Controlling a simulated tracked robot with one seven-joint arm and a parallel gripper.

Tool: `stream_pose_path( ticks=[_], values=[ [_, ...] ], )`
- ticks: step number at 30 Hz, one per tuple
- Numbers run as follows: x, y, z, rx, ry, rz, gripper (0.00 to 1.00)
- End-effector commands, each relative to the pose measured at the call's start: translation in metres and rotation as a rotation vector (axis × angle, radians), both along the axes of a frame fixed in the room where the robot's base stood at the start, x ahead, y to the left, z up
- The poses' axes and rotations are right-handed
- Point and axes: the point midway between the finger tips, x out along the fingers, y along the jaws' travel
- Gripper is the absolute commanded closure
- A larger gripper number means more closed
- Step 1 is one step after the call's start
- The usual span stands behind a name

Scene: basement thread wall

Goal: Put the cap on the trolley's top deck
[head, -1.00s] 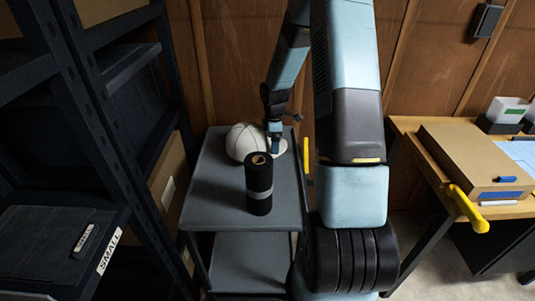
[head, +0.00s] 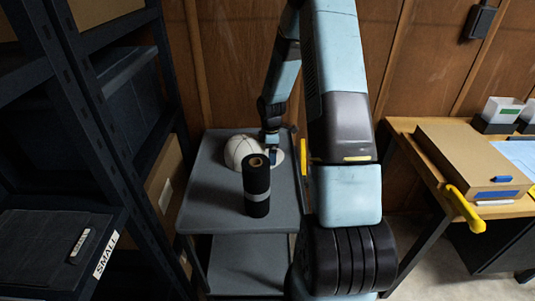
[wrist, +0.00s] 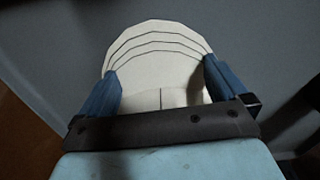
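The cap (head: 240,152) is white with dark seams and sits on the top deck of the grey trolley (head: 205,190), towards the back. Its brim reaches right, below my gripper (head: 272,156). In the wrist view my gripper (wrist: 162,72) has its blue fingers wide apart. The pale cap (wrist: 160,65), with curved stitch lines along its brim, lies beneath and between them. The brim looks a little wider than the finger gap. I cannot tell whether the fingertips touch it.
A black roll (head: 257,190) with a grey band stands upright on the deck, just in front of the cap. Dark shelving (head: 120,150) is close on the left. A wooden desk (head: 420,150) with a brown box (head: 465,155) is on the right. The deck's front left is clear.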

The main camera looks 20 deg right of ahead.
Motion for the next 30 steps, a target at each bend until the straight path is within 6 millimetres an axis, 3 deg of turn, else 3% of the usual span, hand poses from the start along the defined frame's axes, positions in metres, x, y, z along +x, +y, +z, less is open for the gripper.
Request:
stream_pose_path(
  ticks=[8,21,30],
  values=[
    [0.0,0.0,0.014,0.0,-0.001,-0.001,0.0],
    [0.001,0.0,0.093,0.0,-0.003,-0.001,0.0],
    [0.0,0.0,0.121,-0.002,-0.002,-0.002,0.0]
  ],
)
